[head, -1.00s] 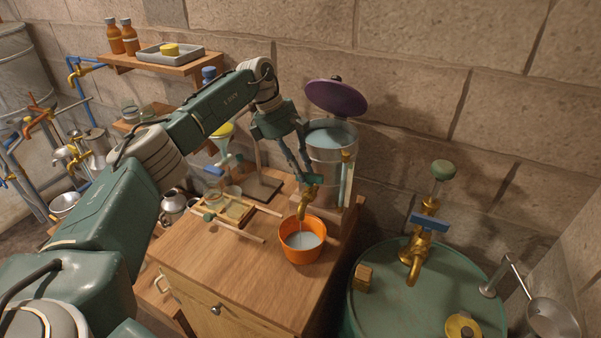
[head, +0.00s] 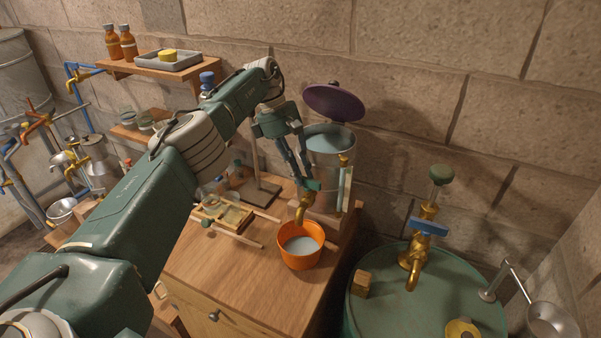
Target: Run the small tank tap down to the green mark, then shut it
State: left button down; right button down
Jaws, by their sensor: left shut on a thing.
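The small metal tank (head: 325,168) stands at the back of the wooden cabinet, open at the top with pale liquid (head: 328,141) inside. Its brass tap (head: 303,208) points down over an orange bowl (head: 299,262) that holds pale liquid. My left gripper (head: 309,186) is shut on the tap's teal handle, and its fingers hide most of that handle. An upright sight gauge (head: 345,185) with a brass top stands at the tank's right side. I cannot make out a green mark or the gauge level. Whether liquid runs from the spout is unclear. My right gripper is out of view.
A purple lid (head: 334,103) is held up behind the tank. A green drum (head: 440,300) with a blue-handled brass tap (head: 428,227) stands at right. A wooden frame (head: 226,215) lies left of the bowl. The cabinet top's front (head: 225,275) is clear.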

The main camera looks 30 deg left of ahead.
pick_arm(q)
jog(key=shift+w+r, duration=0.1)
jog(key=shift+r, duration=0.05)
jog(key=c, duration=1.6)
grip_release()
